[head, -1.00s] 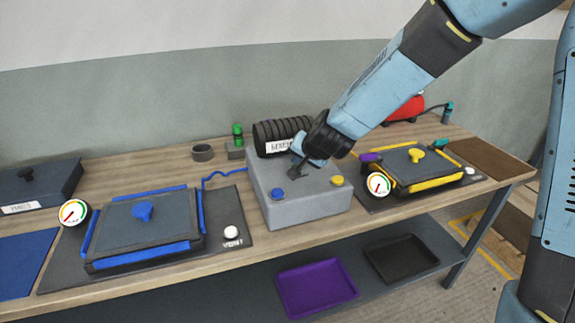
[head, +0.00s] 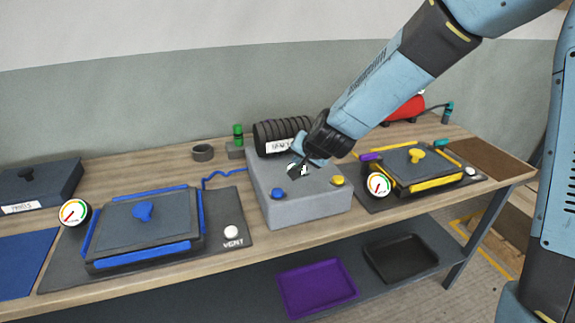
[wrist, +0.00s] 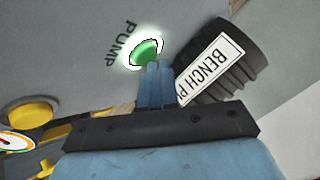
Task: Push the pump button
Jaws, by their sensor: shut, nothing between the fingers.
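The pump button is a green button (wrist: 144,52) with a bright white ring, beside the word PUMP in the wrist view. It sits on top of the grey pump box (head: 305,208), which stands mid-bench in the head view. My gripper (head: 294,174) is shut and empty, with its fingertips down at the box top by the button. In the wrist view my fingertips (wrist: 153,68) overlap the button's near edge; I cannot tell whether they press it. A white patch of the button's ring shows beside my fingers in the head view.
A blue-edged mould (head: 150,225) lies left, a yellow-edged mould (head: 400,165) right.

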